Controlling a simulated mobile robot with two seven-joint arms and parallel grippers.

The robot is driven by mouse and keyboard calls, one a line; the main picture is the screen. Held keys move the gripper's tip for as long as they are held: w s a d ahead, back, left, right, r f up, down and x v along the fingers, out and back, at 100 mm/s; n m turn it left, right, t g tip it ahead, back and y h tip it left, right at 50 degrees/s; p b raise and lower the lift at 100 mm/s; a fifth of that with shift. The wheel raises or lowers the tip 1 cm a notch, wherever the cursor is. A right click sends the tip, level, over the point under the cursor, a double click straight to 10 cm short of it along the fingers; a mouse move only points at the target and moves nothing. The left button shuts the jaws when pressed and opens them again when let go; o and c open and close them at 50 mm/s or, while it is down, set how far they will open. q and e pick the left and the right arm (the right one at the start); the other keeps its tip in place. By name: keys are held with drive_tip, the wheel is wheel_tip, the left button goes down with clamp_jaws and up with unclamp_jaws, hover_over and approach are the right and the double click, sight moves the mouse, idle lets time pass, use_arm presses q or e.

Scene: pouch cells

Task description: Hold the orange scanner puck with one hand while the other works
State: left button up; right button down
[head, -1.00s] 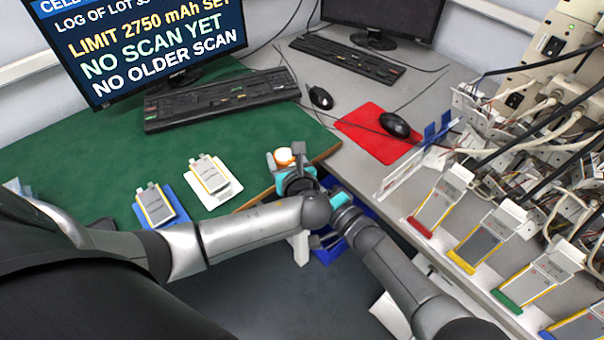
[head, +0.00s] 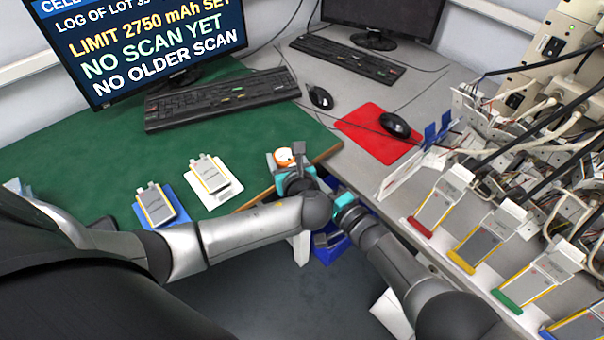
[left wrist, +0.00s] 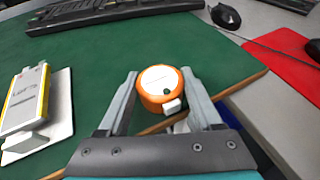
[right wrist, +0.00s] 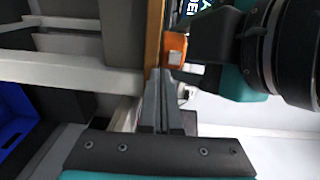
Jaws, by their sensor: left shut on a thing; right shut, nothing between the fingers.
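The orange scanner puck (head: 283,156) has a white top and sits by the front right corner of the green mat. In the left wrist view the puck (left wrist: 158,82) is between the fingers of my left gripper (left wrist: 160,92), which is shut on it. In the head view my left wrist mostly hides the right fingers.
Pouch cells lie on a blue holder (head: 168,219) and a white holder (head: 229,190) at left. Several cells stand at the rack on the right, among cables. A blue bin (head: 330,252) is below the table edge. The monitor (head: 150,45) reads "NO SCAN YET".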

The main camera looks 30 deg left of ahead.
drive_tip(key=shift+s+a+r, duration=0.2)
drive_tip(key=shift+a+r, duration=0.3)
drive_tip(key=shift+a, duration=0.25)
drive_tip(key=shift+s+a+r, duration=0.15)
drive_tip(key=shift+a+r, duration=0.35)
drive_tip(key=shift+a, duration=0.25)
drive_tip(key=shift+d+f, duration=0.1)
drive_tip(key=shift+d, duration=0.05)
use_arm(q)
drive_tip(key=shift+d+f, duration=0.1)
use_arm(e)
drive_tip(key=s+d+f, duration=0.1)
drive_tip(key=s+d, duration=0.1)
drive_tip(key=d, duration=0.8)
drive_tip(key=shift+d+f, duration=0.35)
use_arm(q)
drive_tip(key=o, duration=1.5)
drive_tip(key=v, duration=1.2)
